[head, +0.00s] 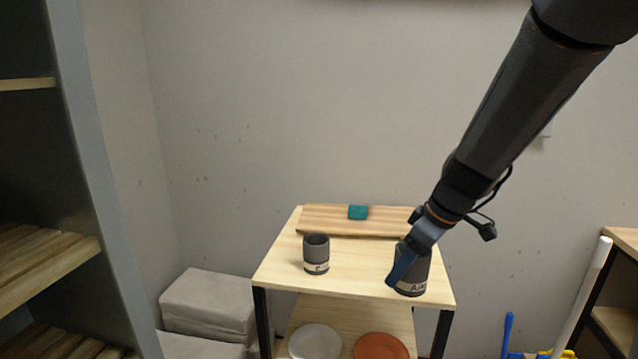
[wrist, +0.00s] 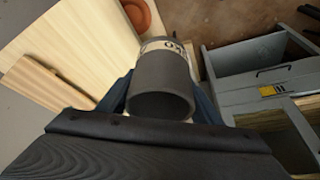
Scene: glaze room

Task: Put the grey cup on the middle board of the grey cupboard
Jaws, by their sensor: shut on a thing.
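My gripper (head: 408,264) is shut on a dark grey cup (head: 416,279) with a pale lettered band, at the right front of a small wooden table. In the wrist view the held cup (wrist: 160,92) sits between the blue fingers with its open rim toward the camera. I cannot tell whether its base touches the table. A second dark grey cup (head: 316,249) with a lettered band stands upright at the table's left. The grey cupboard (head: 95,190) is at the left edge; its middle board (head: 45,262) shows bare wood, its far part cut off by the frame.
The table top (head: 350,268) also bears a wooden slab (head: 325,219) with a teal block (head: 357,212). Below are a white plate (head: 315,342) and an orange plate (head: 381,347). Grey boxes (head: 208,300) sit between table and cupboard. Another shelf (head: 622,237) is at right.

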